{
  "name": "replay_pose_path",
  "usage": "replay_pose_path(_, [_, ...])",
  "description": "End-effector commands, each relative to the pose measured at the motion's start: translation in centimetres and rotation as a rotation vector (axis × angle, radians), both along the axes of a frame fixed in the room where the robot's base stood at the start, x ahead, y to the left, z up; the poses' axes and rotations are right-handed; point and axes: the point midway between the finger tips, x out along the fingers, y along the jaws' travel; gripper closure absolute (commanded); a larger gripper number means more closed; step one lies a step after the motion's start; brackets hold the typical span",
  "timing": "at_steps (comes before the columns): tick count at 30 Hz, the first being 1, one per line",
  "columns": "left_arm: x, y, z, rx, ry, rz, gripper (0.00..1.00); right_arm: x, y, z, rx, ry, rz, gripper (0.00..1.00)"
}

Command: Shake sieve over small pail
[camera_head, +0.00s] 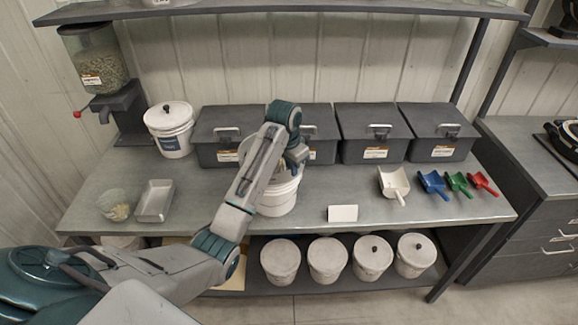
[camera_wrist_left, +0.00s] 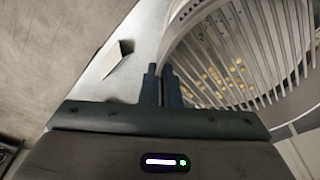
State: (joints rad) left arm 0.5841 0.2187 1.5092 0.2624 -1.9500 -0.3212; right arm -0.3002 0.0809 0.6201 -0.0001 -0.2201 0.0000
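A white pail (camera_head: 278,198) stands on the bench in the middle, partly behind my left arm. The sieve (camera_wrist_left: 245,45) fills the right of the left wrist view, with pale curved rim and slotted bars. Several yellowish seeds (camera_wrist_left: 228,78) show through the bars. In the head view my arm mostly hides the sieve over the pail. My left gripper (camera_wrist_left: 160,75) has its fingers close together at the sieve's rim and looks shut on it. In the head view the left gripper (camera_head: 297,158) is above the pail. My right gripper is not in view.
Dark lidded bins (camera_head: 372,133) line the back. A lidded white bucket (camera_head: 172,132) stands at left, with a metal tray (camera_head: 154,202) and clear bowl (camera_head: 116,206) before it. A white card (camera_head: 343,213) and several scoops (camera_head: 433,184) lie to the right.

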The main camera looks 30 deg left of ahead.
Motion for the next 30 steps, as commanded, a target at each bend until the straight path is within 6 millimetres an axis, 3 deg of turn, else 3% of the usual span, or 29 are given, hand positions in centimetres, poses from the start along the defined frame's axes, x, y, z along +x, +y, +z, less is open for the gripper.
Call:
replay_pose_path(3, [0.0,-0.9,0.1,-0.001,-0.002,0.000,1.00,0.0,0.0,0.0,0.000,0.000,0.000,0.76])
replay_pose_path(11, [0.0,-0.9,0.1,0.001,-0.001,0.000,1.00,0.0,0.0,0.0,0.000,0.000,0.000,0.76])
replay_pose_path(22, [0.0,1.3,0.1,0.001,-0.002,0.001,1.00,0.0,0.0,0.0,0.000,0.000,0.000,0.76])
replay_pose_path(30, [0.0,1.3,0.1,0.000,-0.002,0.000,1.00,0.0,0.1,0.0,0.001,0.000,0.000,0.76])
